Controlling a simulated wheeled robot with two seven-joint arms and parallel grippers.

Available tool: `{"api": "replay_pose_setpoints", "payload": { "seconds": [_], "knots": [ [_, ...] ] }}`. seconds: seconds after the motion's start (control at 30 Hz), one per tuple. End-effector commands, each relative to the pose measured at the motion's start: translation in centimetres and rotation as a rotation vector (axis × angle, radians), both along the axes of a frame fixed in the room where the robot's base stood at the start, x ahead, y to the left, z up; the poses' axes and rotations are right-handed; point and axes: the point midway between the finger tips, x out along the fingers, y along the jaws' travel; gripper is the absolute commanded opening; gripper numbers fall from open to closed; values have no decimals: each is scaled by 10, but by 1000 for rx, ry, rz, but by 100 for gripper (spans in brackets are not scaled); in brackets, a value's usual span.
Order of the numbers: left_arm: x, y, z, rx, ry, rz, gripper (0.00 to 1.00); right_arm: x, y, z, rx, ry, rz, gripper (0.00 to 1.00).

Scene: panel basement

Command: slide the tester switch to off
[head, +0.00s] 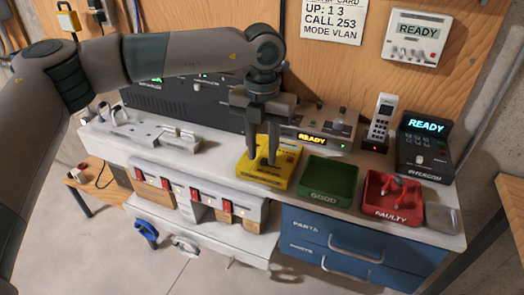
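A yellow box-shaped device (284,178) sits on the bench, left of the green bin. I cannot tell for sure that it is the tester. My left gripper (262,158) points down over the device's upper face, its two fingers a little apart. A small dark part shows between the fingertips; I cannot tell whether it is a switch or whether they touch it. The fingers hide part of the face, and no switch position is readable. My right gripper is not in view.
A green GOOD bin (326,195) and a red FAULTY bin (378,207) with items in it stand to the right. Behind them are a cordless phone (381,117) and a black READY unit (424,155). A dark rack panel (200,107) stands behind the gripper.

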Motion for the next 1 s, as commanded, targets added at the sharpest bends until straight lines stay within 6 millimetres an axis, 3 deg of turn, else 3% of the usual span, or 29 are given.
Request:
{"api": "replay_pose_setpoints", "payload": {
  "seconds": [0.27, 0.8, 1.0],
  "knots": [
    [1, 0, 31, -1, -4, 2, 30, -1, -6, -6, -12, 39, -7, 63],
    [1, 1, 137, -2, -3, 1, 30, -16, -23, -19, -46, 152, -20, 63],
    [1, 2, 161, 0, -1, 3, 30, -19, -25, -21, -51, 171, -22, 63]
  ]
}}
